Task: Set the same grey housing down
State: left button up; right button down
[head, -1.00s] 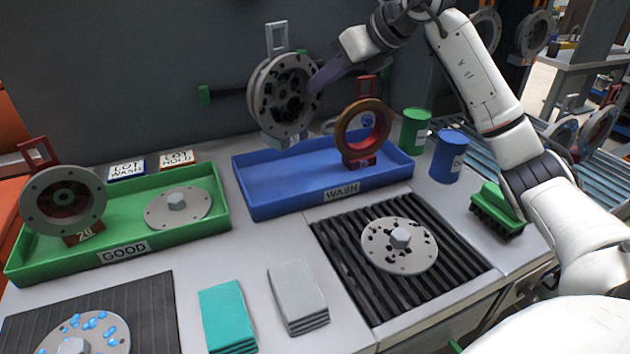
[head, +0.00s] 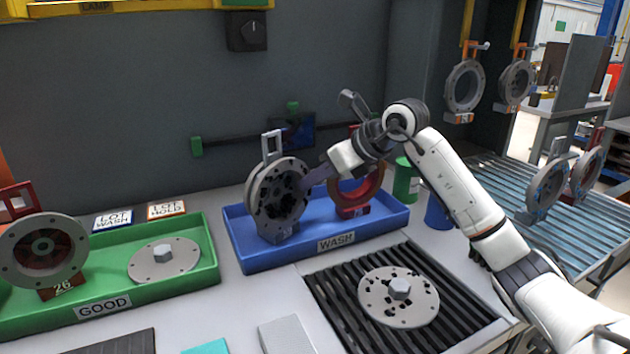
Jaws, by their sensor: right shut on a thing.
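The grey housing (head: 281,198) is a thick round ring with dark blotches on its face, a grey hanger loop on top and a small foot below. It stands upright at the left part of the blue WASH tray (head: 262,262), its foot below the rim line. I cannot tell whether the foot touches the tray floor. My right gripper (head: 314,179) is shut on the housing's right edge. My left gripper is not in view.
A green GOOD tray (head: 205,275) at left holds a housing (head: 42,250) and a flat disc (head: 164,260). A blotched disc (head: 398,297) lies on the black grate (head: 335,310). Green (head: 405,182) and blue (head: 438,213) cans stand right of the WASH tray.

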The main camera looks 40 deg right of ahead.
jog(key=shift+r, duration=0.15)
jog(key=c, duration=1.6)
grip_release()
jog(key=shift+c, duration=0.2)
jog(key=v, duration=1.2)
jog(key=shift+a, duration=0.1)
